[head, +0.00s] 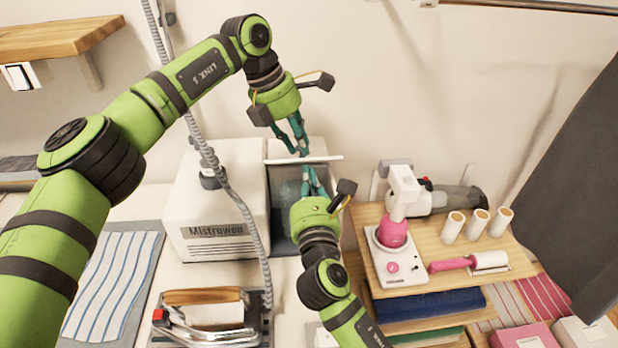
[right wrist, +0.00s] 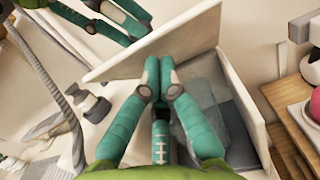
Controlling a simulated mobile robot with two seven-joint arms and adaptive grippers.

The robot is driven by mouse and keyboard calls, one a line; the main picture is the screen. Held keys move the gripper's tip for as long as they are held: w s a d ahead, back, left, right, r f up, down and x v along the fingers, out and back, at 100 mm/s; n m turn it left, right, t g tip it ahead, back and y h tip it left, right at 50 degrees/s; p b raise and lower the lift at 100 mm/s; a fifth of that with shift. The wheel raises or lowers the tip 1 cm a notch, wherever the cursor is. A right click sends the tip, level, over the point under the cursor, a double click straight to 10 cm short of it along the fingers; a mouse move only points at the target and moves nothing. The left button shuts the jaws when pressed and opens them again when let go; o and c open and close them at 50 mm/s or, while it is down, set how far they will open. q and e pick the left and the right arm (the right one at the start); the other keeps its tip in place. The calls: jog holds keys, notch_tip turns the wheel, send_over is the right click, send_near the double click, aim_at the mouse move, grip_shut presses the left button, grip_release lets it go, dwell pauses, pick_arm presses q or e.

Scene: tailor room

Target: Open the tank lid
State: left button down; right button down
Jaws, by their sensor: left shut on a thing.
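The white steamer (head: 222,200) stands on the table, with a clear grey water tank (head: 285,205) at its right side. The tank lid (head: 325,159) is raised and shows nearly edge-on in the head view. In the right wrist view the lid (right wrist: 190,42) is a tilted white panel above the open tank (right wrist: 205,105). My left gripper (head: 302,150) is shut on the lid from the wall side; its exact contact is partly hidden. My right gripper (head: 308,170) is under the lid, over the tank. Its fingertips (right wrist: 160,62) are together, close to the lid's underside.
A grey hose (head: 235,205) hangs in front of the steamer. An iron (head: 210,318) lies at the front. At the right, a wooden shelf unit (head: 435,245) holds a white and pink device (head: 395,235), a lint roller (head: 470,263) and white rolls (head: 478,222). The wall is close behind.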

pick_arm(q)
jog(key=shift+a+f, duration=0.1)
jog(key=shift+f, duration=0.25)
pick_arm(e)
jog(key=shift+w+r, duration=0.55)
jog(key=shift+r, duration=0.3)
pick_arm(q)
jog(key=c, duration=1.1)
grip_release()
jog(key=shift+s+d, duration=0.1)
jog(key=shift+d, duration=0.1)
jog(key=shift+o, duration=0.4)
pick_arm(e)
jog(key=shift+w+d, duration=0.1)
jog(key=shift+w, duration=0.05)
pick_arm(q)
jog(key=shift+f, duration=0.1)
pick_arm(e)
jog(key=shift+w, duration=0.1)
pick_arm(q)
jog(key=shift+a, duration=0.1)
